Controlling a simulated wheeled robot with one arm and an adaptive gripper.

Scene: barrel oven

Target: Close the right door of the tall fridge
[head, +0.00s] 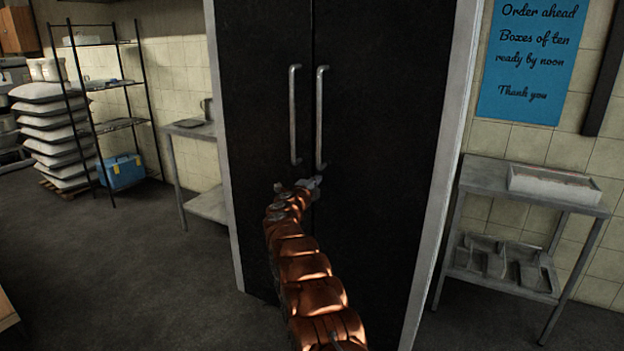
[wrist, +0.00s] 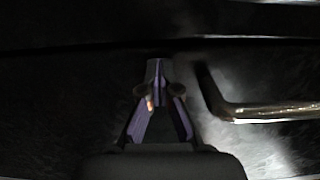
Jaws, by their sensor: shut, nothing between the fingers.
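The tall fridge has two black doors in a pale metal frame in the head view. The right door (head: 385,150) looks flush or nearly flush with the left door (head: 262,130); a small gap cannot be ruled out. Each door has a vertical bar handle beside the middle seam: the right handle (head: 320,118) and the left handle (head: 294,115). My gripper (head: 312,183) is at the lower ends of the handles, by the seam. In the wrist view my gripper (wrist: 157,65) has its fingertips together, empty, close to the dark door surface, with a handle (wrist: 270,112) beside it.
A metal side table (head: 485,178) with a white tray (head: 553,184) stands right of the fridge. Left are a small metal table (head: 190,130), a black wire rack (head: 110,85), a blue box (head: 121,172) and stacked sacks (head: 50,125). The floor at left is clear.

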